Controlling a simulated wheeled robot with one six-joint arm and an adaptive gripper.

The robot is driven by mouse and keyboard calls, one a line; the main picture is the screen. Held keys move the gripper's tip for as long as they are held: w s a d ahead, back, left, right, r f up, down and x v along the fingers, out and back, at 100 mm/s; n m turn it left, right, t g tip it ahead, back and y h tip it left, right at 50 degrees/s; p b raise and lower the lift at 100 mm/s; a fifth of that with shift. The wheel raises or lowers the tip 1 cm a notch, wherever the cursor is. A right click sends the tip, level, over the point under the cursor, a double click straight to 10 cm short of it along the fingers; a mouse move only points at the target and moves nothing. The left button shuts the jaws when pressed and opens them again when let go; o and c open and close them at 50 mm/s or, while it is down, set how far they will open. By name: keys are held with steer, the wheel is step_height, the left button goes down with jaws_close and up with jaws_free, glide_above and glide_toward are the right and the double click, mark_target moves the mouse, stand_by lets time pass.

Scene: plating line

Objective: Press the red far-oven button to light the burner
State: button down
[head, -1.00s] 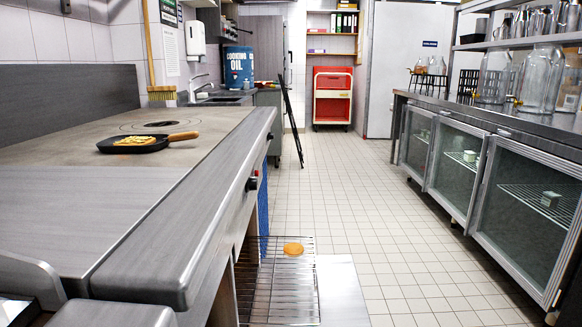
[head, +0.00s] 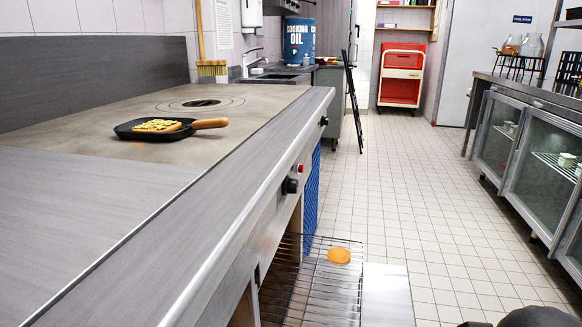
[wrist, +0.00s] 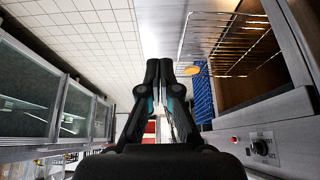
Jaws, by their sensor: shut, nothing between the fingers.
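A small red button (head: 300,168) sits on the front panel of the long steel range, beside a black knob (head: 290,186). The red button also shows in the wrist view (wrist: 235,139), to the right of my gripper, with the knob (wrist: 262,146) beside it. My gripper (wrist: 158,66) is shut and empty, its dark fingers together in front of the tiled floor. It is apart from the panel and touches nothing I can see. A second dark knob (head: 323,121) is farther along the range front. No lit burner is visible.
A black pan (head: 150,132) with food stands on the range top near a round burner plate (head: 203,103). A wire rack (head: 315,290) with an orange disc (head: 339,256) sticks out low into the aisle. Glass-door fridges (head: 540,165) line the right.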

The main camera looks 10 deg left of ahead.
mark_target(301, 169)
steer(key=shift+d, duration=0.1)
steer(key=w+a+r+n+t+b, duration=0.1)
steer(key=w+r+n+t, duration=0.2)
steer(key=w, duration=0.8)
steer(key=w+r+n+t+b, duration=0.1)
steer(key=w+r+t, duration=0.3)
steer(key=w, duration=0.8)
steer(key=w+a+r+n+t+b, duration=0.1)
steer(key=w+r+n+t, duration=0.2)
steer(key=w, duration=0.8)
steer(key=w+a+f+n+g+y+b, duration=0.1)
steer(key=w+a+f+n+y, duration=0.2)
steer(key=w+a+n+y, duration=0.8)
steer(key=w+a+y, duration=0.1)
steer(key=w+a, duration=0.2)
steer(key=a, duration=0.1)
steer(key=shift+w+g+y, duration=0.3)
steer(key=shift+w, duration=0.1)
steer(key=a+b, duration=0.1)
steer(key=a, duration=0.7)
steer(key=shift+w+a+b, duration=0.2)
steer(key=shift+a+b, duration=0.1)
steer(key=shift+a, duration=0.2)
